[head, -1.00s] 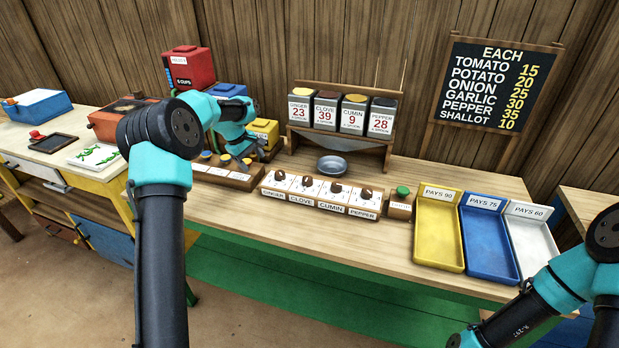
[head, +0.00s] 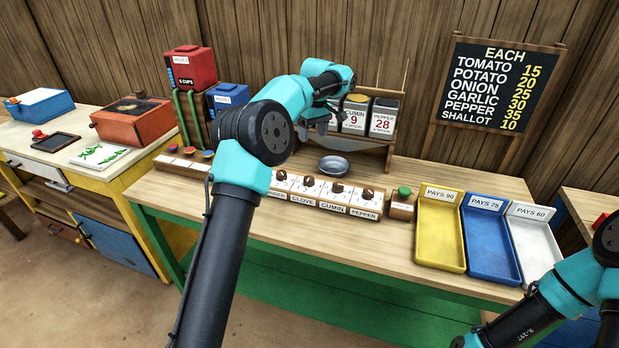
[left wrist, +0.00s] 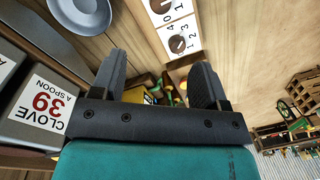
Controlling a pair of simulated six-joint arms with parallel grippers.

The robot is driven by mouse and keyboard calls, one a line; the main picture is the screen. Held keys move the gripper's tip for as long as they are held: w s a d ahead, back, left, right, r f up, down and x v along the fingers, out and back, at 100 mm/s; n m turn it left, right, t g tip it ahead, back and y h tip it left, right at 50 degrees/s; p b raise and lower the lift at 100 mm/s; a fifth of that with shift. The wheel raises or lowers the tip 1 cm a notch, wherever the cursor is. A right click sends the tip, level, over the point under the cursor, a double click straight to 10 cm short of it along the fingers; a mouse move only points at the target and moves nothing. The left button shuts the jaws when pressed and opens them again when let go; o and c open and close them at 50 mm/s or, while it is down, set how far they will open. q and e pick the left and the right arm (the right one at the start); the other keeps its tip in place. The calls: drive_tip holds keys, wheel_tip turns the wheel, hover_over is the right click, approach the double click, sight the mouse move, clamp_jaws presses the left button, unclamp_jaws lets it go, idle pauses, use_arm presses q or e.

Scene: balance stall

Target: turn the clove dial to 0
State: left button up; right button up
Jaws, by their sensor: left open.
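The clove dial (head: 308,181) is a small dark knob on a white face, second from the left in the row of dials on the wooden strip in the head view. Its setting is too small to read. My left gripper (head: 320,122) is open and empty, above and behind the dial row, in front of the spice canisters. In the left wrist view its two dark fingers (left wrist: 158,72) stand apart with nothing between them. Two dark knobs (left wrist: 178,43) on numbered white faces show beyond the fingers; which dials these are I cannot tell. My right gripper is out of view.
A grey bowl (head: 333,166) stands behind the dials, under the canister rack. The clove canister (left wrist: 45,105) is close beside my left gripper. A green button (head: 404,192) and yellow (head: 438,263), blue (head: 488,250) and white trays (head: 535,240) lie right of the dials.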

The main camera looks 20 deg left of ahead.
sight(309, 178)
use_arm(q)
drive_tip(key=f, duration=1.1)
drive_tip(key=s+f, duration=0.1)
drive_tip(key=f, duration=0.5)
drive_tip(key=shift+s+a+f, duration=0.1)
drive_tip(key=shift+a+f, duration=0.05)
drive_tip(key=shift+a, duration=0.25)
drive_tip(key=shift+c, duration=0.2)
drive_tip(key=c, duration=0.9)
